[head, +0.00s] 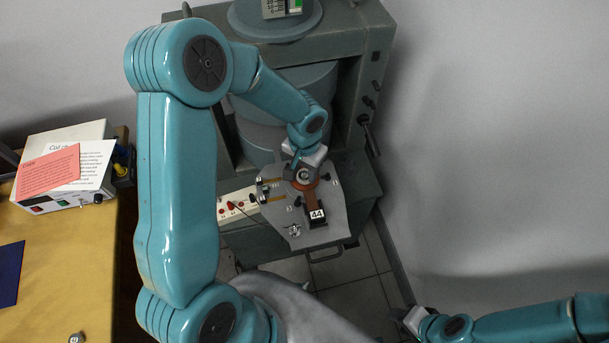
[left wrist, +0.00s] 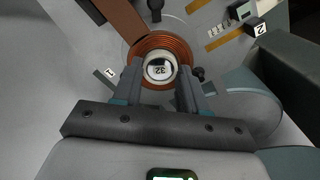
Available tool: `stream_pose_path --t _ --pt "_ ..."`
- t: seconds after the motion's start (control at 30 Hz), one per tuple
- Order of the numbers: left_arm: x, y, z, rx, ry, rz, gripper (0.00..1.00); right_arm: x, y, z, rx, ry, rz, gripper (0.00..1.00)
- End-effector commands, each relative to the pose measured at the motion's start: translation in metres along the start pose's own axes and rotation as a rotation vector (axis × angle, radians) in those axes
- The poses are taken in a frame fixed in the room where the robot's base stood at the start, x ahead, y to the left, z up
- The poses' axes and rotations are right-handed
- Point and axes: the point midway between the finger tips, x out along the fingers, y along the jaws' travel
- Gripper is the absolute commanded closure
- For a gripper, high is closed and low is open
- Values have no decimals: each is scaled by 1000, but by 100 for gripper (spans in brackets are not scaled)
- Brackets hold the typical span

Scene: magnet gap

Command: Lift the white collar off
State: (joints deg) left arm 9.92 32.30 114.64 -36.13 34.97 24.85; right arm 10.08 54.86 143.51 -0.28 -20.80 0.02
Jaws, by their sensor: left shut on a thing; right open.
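The white collar (left wrist: 158,79) sits in the middle of a copper-coloured coil (left wrist: 160,42) in the left wrist view, with a dark mark reading 32 on it. My left gripper (left wrist: 159,72) has a finger on either side of the collar and is shut on it. In the head view my left gripper (head: 305,166) is over the coil (head: 326,182), on the grey plate (head: 330,232) of the magnet; the collar is mostly hidden there. I cannot tell whether the collar is raised. My right gripper (head: 411,319) is open and empty at the lower right.
The large grey-green magnet frame (head: 376,50) stands behind the plate. A label reading 44 (head: 317,215) is on the plate's front part. A white box with red terminals (head: 236,206) is left of it. A yellow bench (head: 70,260) with a meter and papers is at far left.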

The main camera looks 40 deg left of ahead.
Motion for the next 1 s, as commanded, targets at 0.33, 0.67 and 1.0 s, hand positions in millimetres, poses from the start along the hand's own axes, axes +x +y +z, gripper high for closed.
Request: stream_pose_path --t 0.33,0.67,1.0 --pt "-23 0 0 -1 2 1 85 -15 -5 0 0 0 0 57" --pt "-50 0 0 1 1 0 85 -31 -11 1 0 0 0 57" --pt "-54 4 -3 5 4 -1 85 -30 -11 1 0 0 0 57"
